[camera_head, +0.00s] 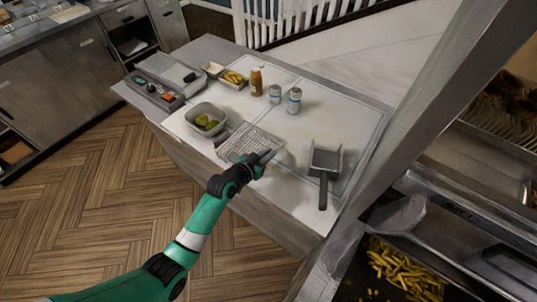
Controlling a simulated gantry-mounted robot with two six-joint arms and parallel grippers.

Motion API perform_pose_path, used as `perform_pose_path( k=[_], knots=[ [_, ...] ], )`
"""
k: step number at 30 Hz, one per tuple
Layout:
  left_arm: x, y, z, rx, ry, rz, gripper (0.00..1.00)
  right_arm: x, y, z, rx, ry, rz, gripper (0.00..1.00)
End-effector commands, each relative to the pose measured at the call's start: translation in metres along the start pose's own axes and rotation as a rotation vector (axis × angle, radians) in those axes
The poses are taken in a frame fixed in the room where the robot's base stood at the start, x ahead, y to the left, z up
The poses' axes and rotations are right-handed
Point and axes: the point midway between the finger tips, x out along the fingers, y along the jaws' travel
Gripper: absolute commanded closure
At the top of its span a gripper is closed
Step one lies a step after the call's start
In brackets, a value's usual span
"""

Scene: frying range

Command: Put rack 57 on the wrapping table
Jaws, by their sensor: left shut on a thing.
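A flat grey wire-like rack (240,143) is at the front edge of the wrapping table (320,215), just right of a bowl. No number on it is legible. My left gripper (262,160) is shut on its near right side. The rack is over the tabletop; I cannot tell whether it rests on it or hangs just above. My gripper hides part of its near edge. My right gripper is not in view.
On the table are a grey bowl (193,118) with green food, a brown bottle (257,82), two cans (294,101), a fries tray (234,86) and a metal scoop (325,160). The middle of the table is clear. A fryer station with fries (400,272) stands right.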

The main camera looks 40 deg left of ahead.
Motion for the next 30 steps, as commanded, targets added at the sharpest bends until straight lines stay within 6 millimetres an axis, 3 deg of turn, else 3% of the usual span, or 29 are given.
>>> perform_pose_path(
  k=[6,7,12,23,30],
  knots=[
    [0.000,0.000,0.000,0.001,0.003,-0.001,1.00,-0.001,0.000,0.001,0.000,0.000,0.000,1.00],
    [0.000,0.000,0.001,-0.001,0.000,0.000,0.86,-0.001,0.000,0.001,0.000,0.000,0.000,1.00],
    [0.000,0.000,0.000,-0.001,0.000,0.000,0.58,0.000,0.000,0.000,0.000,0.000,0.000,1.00],
    [-0.005,0.000,-0.001,-0.001,-0.001,0.000,0.58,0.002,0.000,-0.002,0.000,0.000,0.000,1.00],
    [-0.049,-0.001,-0.002,-0.001,-0.001,-0.002,0.58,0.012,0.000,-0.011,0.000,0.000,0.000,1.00]
  ],
)
